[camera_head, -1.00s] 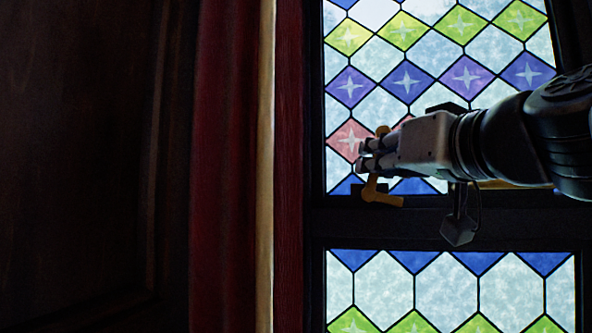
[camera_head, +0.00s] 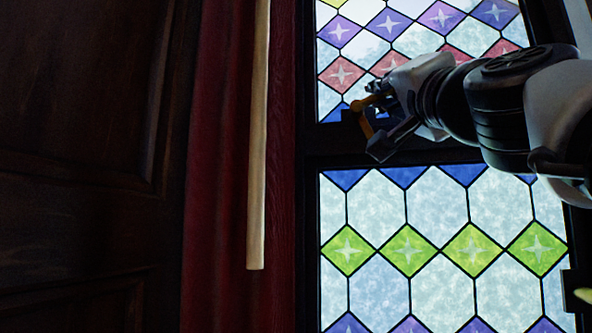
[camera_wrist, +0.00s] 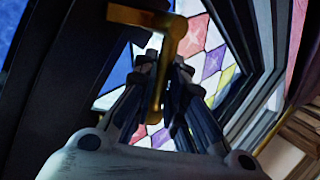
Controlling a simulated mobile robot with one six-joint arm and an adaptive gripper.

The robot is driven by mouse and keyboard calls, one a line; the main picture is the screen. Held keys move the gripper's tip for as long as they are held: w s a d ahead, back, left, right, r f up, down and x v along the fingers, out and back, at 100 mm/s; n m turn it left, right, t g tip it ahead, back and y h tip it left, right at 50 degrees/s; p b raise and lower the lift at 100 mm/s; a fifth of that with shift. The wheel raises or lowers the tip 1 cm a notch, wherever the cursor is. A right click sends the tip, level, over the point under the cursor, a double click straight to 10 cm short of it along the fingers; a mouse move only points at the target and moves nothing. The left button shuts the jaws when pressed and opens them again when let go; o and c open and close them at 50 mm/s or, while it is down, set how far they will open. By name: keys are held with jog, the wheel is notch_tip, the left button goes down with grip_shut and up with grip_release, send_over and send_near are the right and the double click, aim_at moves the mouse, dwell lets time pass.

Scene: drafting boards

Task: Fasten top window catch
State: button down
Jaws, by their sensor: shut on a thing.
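The top window catch (camera_head: 364,121) is a bent brass handle on the dark crossbar, at the lower left of the upper stained-glass pane. My gripper (camera_head: 376,100) reaches it from the right and is shut on it in the head view. In the wrist view, the brass catch (camera_wrist: 184,36) shows a crank shape, with one arm running down between my gripper's fingers (camera_wrist: 163,85). The fingers hide part of that arm. I cannot tell whether the catch is fully turned.
The upper pane (camera_head: 345,75) and lower pane (camera_head: 385,215) sit in a dark frame. A pale vertical pole (camera_head: 257,150) and red curtain (camera_head: 212,150) hang to the left, beside dark wood panelling (camera_head: 80,150).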

jog(key=m+h, duration=0.2)
jog(key=f+m+h+b, duration=0.1)
jog(key=m+h, duration=0.1)
jog(key=m, duration=0.1)
jog(key=f+m+h, duration=0.1)
jog(key=m+h, duration=0.1)
jog(key=m, duration=0.1)
jog(key=shift+s+d+t, duration=0.15)
jog(key=shift+d+t, duration=0.05)
jog(key=shift+t, duration=0.2)
jog(key=shift+m, duration=0.4)
jog(key=c, duration=1.6)
grip_release()
jog(key=shift+c, duration=0.2)
jog(key=shift+n, duration=0.4)
